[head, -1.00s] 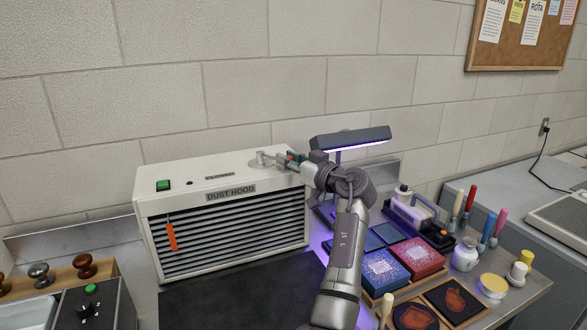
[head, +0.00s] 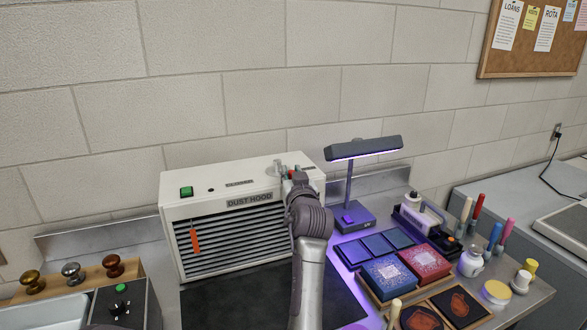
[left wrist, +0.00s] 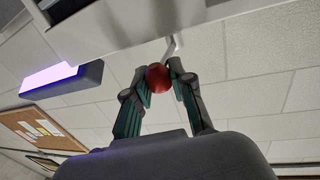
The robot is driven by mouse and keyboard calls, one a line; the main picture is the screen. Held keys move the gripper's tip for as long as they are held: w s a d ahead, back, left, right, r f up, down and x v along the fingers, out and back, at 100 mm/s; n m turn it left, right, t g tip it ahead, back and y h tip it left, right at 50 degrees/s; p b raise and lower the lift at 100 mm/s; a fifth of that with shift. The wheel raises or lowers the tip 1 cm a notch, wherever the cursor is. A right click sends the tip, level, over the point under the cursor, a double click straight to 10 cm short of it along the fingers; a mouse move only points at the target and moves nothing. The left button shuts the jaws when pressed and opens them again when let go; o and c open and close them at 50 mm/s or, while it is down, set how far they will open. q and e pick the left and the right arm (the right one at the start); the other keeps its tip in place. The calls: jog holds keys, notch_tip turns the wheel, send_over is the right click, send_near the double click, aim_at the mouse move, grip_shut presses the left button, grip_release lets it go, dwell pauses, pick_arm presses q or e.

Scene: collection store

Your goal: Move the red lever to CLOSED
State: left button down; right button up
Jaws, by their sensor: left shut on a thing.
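The red lever's round knob (left wrist: 159,78) sits between the fingers of my left gripper (left wrist: 160,82) in the left wrist view, with its bent metal rod (left wrist: 174,44) behind. The fingers are shut on the knob. In the head view my left gripper (head: 289,176) is at the top right of the white dust hood (head: 250,186), its arm reaching up across the hood's front. The gripper hides most of the lever there. I cannot read any CLOSED mark. My right gripper is not in view.
A green switch (head: 186,191) and an orange tag (head: 194,240) are on the hood. A lit lamp (head: 363,148) stands to its right, near a red box (head: 424,262) and a blue box (head: 390,277). A black mat (head: 235,305) lies in front.

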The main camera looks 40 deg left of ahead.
pick_arm(q)
jog(key=shift+r, duration=0.3)
jog(key=c, duration=1.2)
grip_release()
jog(key=shift+w, duration=0.1)
jog(key=shift+o, duration=1.3)
jog(key=shift+w+f, duration=0.1)
jog(key=shift+f, duration=0.2)
notch_tip(320, 180, up, 10)
jog(key=shift+r, duration=0.1)
